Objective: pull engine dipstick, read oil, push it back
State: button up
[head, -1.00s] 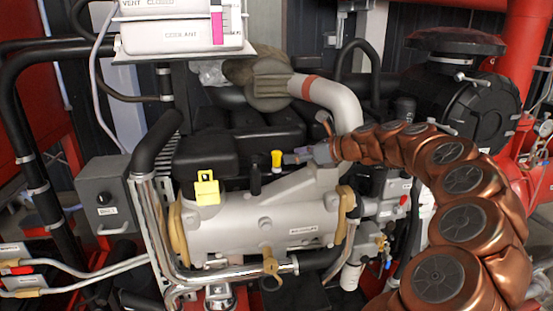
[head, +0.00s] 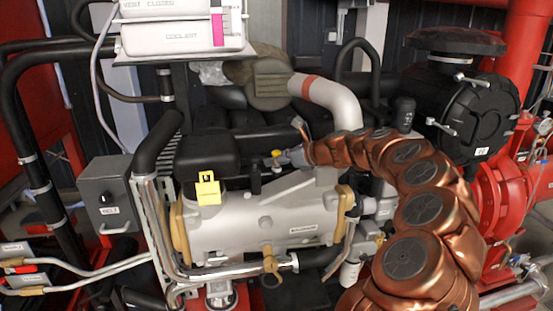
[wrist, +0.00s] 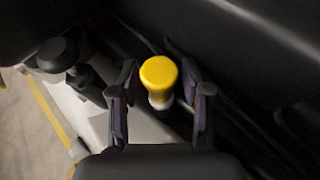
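The dipstick's round yellow knob (wrist: 159,74) stands between my gripper's two dark fingers in the wrist view, with a gap on each side. A pale collar shows just below the knob. In the head view the knob (head: 277,153) is a small yellow spot behind the silver engine block (head: 250,222), partly covered by my gripper (head: 284,158). In the wrist view my gripper (wrist: 160,105) is open around the knob and does not seem to touch it. The stick itself is hidden.
A black-capped post (head: 255,180) stands close to the left of the knob. A yellow square-topped cap (head: 207,188) sits further left. A black engine cover (head: 206,155) and a pale pipe (head: 330,98) are nearby. A grey switch box (head: 110,195) is at left.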

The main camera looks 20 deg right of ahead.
grip_shut()
jog(key=shift+r, duration=0.15)
dwell(0.4)
notch_tip(320, 180, up, 9)
jog(key=p, duration=0.6)
jog(key=shift+f+p, duration=0.2)
jog(key=shift+p, duration=0.1)
jog(key=shift+d+r, duration=0.1)
jog(key=shift+r, duration=0.25)
jog(key=shift+c, duration=1.4)
grip_release()
jog(key=shift+w, duration=0.1)
jog(key=o, duration=0.3)
jog(key=shift+o, duration=0.8)
jog(key=shift+f, duration=0.2)
